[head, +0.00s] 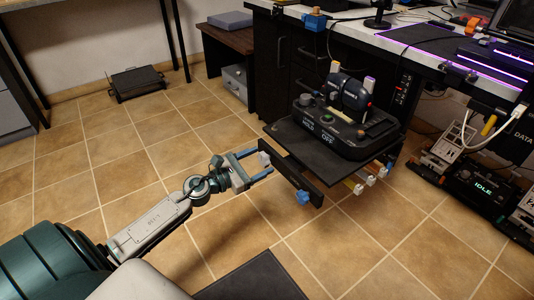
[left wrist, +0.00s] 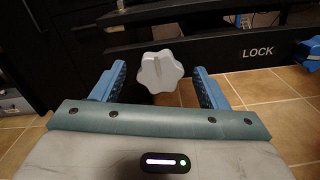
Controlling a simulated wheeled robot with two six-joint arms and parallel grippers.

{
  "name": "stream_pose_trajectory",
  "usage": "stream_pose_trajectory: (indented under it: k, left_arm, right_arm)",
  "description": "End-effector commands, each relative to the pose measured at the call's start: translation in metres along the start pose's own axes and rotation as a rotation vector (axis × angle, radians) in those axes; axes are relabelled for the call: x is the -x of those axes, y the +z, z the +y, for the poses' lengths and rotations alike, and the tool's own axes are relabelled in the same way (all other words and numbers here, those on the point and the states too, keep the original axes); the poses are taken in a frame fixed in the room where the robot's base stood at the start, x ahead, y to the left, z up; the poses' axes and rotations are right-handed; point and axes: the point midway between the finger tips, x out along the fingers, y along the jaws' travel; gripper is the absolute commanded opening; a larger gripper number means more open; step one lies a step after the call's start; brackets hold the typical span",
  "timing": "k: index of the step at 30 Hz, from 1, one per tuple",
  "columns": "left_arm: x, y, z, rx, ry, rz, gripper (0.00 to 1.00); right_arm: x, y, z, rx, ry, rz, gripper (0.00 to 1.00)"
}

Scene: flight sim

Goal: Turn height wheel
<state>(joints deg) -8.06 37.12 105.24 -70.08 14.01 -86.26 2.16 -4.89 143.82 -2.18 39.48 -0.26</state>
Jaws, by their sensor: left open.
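The height wheel appears to be the pale grey star-shaped knob (left wrist: 161,71) on a dark bar, in the middle of the left wrist view. In the head view a small pale knob (head: 264,158) shows at the left end of the dark bar (head: 292,181) below the sim tray. My left gripper (head: 257,164) is open, its blue fingers on either side of the knob with a visible gap to each in the left wrist view. How deep the knob sits between the fingers is hard to tell. My right gripper is not in view.
A blue knob (head: 302,197) sits at the bar's other end; it also shows beside the LOCK label in the left wrist view (left wrist: 309,53). Above is a black tray (head: 285,133) with a throttle unit (head: 345,118). A desk stands behind; tiled floor (head: 120,160) at left is mostly clear.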

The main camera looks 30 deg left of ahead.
Motion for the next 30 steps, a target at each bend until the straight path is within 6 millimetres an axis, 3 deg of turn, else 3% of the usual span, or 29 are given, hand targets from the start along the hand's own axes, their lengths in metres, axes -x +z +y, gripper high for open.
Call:
stream_pose_trajectory:
  k: [11, 15, 18, 28, 30]
  left_arm:
    - [0.001, 0.000, -0.001, 0.000, 0.001, 0.000, 0.66]
    - [0.001, 0.000, -0.001, 0.000, 0.001, 0.000, 0.38]
    - [0.001, 0.000, -0.001, 0.000, 0.001, 0.000, 0.23]
    - [0.001, 0.001, -0.001, 0.048, 0.001, 0.001, 0.23]
    - [0.001, 0.002, -0.001, 0.079, 0.001, 0.001, 0.23]
  right_arm:
    - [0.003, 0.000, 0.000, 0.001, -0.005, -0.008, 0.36]
    - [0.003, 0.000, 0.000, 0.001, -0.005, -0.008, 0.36]
    - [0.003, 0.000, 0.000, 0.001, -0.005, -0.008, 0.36]
    - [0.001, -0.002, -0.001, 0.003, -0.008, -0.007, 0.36]
    - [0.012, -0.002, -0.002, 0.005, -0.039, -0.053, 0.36]
